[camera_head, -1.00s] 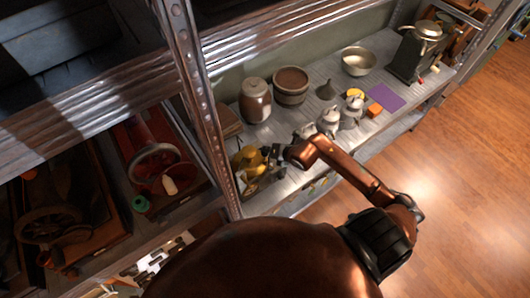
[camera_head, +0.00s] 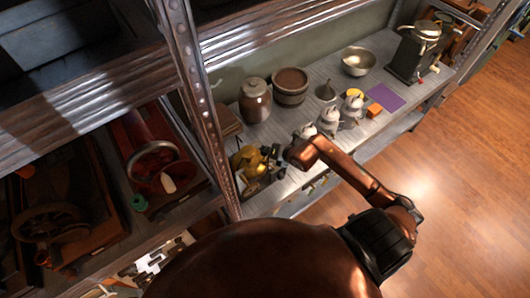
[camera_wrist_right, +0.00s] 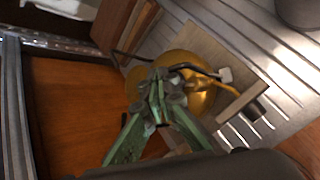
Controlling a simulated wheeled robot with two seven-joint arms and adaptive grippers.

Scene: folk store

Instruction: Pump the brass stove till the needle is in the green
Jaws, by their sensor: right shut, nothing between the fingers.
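The brass stove (camera_head: 250,157) stands on the grey shelf near the upright post in the head view. It also shows in the right wrist view (camera_wrist_right: 200,98) as a round gold body on a wooden base. My right gripper (camera_head: 275,163) is beside the stove on its right in the head view. In the right wrist view its green fingers (camera_wrist_right: 158,92) are together and empty, overlapping the stove. I cannot tell whether they touch it. The gauge needle and the pump cannot be made out. My left gripper is not in view.
A brown jar (camera_head: 255,101), a wooden tub (camera_head: 290,86), a metal bowl (camera_head: 358,62) and grey-white bottles (camera_head: 328,121) share the shelf. The metal post (camera_head: 196,100) rises just left of the stove. Open wooden floor (camera_head: 460,170) lies to the right.

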